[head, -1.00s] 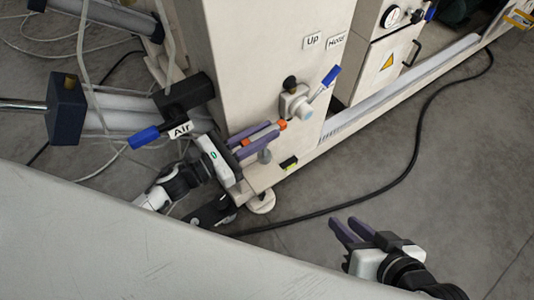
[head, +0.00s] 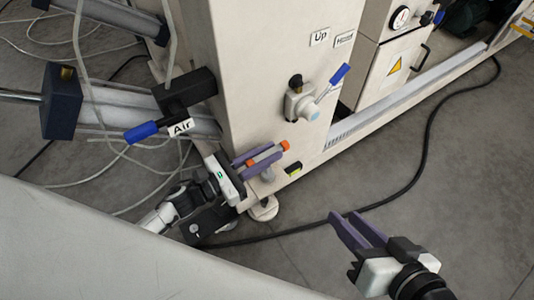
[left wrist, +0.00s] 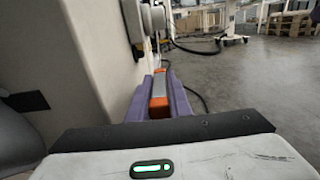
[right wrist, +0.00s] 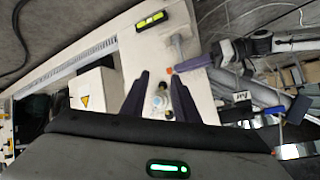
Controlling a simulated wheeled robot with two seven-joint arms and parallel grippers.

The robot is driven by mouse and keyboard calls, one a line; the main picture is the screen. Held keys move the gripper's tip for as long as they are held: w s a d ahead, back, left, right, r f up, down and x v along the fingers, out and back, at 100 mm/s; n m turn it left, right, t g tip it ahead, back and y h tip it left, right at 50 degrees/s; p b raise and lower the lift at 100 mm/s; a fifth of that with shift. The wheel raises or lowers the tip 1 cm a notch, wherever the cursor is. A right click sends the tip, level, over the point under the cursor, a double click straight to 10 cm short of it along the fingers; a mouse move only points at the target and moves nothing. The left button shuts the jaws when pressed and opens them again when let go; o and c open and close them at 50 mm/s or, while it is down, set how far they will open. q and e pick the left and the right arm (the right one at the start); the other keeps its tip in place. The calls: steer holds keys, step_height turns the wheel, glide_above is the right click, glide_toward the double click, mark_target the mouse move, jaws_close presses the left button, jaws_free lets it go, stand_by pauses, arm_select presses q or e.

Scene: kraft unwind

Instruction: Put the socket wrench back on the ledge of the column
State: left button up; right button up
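The socket wrench (head: 266,154) has a grey bar with orange ends. It lies between the purple fingers of my left gripper (head: 277,150), which are shut on it. A grey cylindrical piece hangs under the bar. In the left wrist view the wrench (left wrist: 159,94) lies lengthwise between the fingers. The pale column (head: 262,75) stands behind, with a low ledge (head: 318,155) along its foot. The wrench is at the column's lower front, near the ledge; contact cannot be told. My right gripper (head: 343,216) is open and empty, over the floor at the right.
A small yellow-and-black piece (head: 293,169) sits on the ledge, right of the wrench. A blue-handled valve (head: 303,104) juts from the column; another blue lever (head: 142,132) is by the "Air" label.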

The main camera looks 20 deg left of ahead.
mark_target(247, 166)
arm_select(q)
steer(key=o, duration=0.3)
arm_select(e)
steer(key=shift+r, duration=0.2)
arm_select(q)
steer(key=shift+o, duration=0.2)
arm_select(e)
steer(key=shift+r, duration=0.1)
